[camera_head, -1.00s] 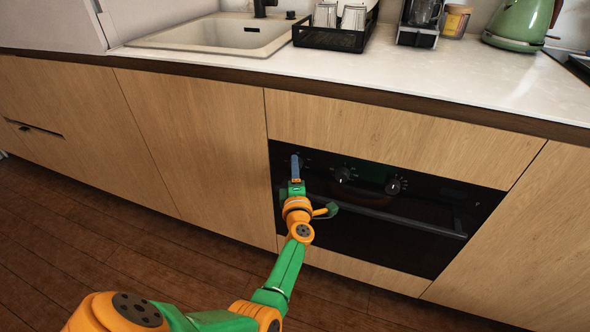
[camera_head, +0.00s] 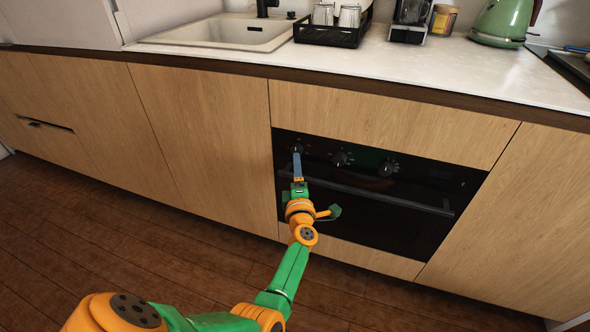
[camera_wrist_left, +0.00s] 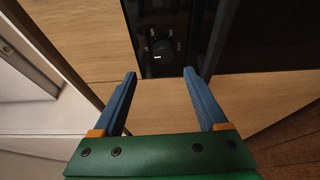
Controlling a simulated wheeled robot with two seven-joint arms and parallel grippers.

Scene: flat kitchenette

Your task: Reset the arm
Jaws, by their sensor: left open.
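My left arm comes in from the lower left of the head view, green and orange. Its gripper (camera_head: 297,168) is in front of the left part of the black oven (camera_head: 375,205), near the leftmost knob. In the left wrist view the two blue fingers of this gripper (camera_wrist_left: 160,88) are spread apart with nothing between them. Beyond the fingertips a knob (camera_wrist_left: 161,50) shows on the dark oven panel; I see no contact with it. My right gripper is not in view.
Wooden cabinet fronts (camera_head: 215,125) flank the oven under a white countertop (camera_head: 450,65). On the counter are a sink (camera_head: 215,32), a black rack (camera_head: 330,36) with glasses, a coffee maker (camera_head: 410,20), a jar (camera_head: 444,18) and a green kettle (camera_head: 500,22). Wooden floor (camera_head: 150,235) is clear.

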